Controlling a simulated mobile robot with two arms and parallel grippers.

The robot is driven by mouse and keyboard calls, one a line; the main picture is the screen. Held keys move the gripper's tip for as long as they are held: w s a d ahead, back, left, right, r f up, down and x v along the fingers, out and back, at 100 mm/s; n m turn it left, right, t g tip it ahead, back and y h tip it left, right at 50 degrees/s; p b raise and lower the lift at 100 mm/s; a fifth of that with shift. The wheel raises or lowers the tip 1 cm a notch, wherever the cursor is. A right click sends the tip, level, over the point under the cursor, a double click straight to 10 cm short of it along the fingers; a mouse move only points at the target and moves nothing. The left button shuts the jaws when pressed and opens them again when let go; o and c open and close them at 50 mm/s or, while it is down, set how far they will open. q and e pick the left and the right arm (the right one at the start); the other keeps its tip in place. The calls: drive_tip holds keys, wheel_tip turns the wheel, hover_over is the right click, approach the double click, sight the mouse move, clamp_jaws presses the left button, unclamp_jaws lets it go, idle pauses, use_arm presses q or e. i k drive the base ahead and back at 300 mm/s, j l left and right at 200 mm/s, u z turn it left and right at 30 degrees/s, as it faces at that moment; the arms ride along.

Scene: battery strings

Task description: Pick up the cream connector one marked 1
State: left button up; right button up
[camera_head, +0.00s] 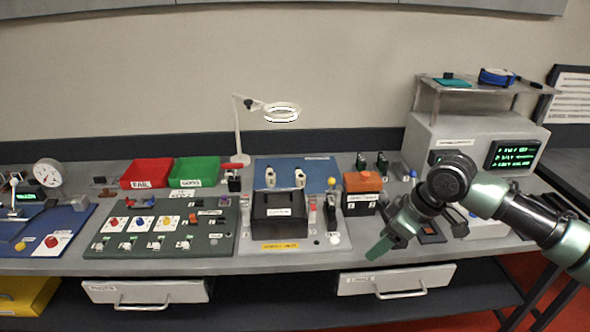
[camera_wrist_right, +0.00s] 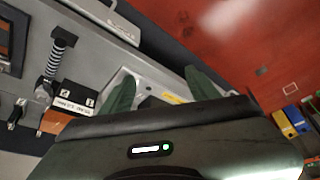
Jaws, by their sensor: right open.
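Two small cream connectors stand upright side by side at the front of a blue mat (camera_head: 297,164), behind the black box; one is at the left (camera_head: 270,177) and one at the right (camera_head: 299,178). The mark on either is too small to read, so I cannot tell which is marked 1. My right gripper (camera_head: 388,246) is open and empty above the front edge of the bench, to the right of and nearer than the connectors. Its two green fingers show apart in the right wrist view (camera_wrist_right: 158,84), with no connector seen between them. My left gripper is out of view.
A black box (camera_head: 280,205) stands in front of the connectors. An orange-topped box (camera_head: 362,182) stands between them and my right gripper. A magnifier lamp (camera_head: 281,112) overhangs the back. Red (camera_head: 147,172) and green (camera_head: 195,170) bins lie left; a grey instrument (camera_head: 470,140) stands right.

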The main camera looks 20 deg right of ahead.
sight(301, 177)
drive_tip(key=i, duration=1.6)
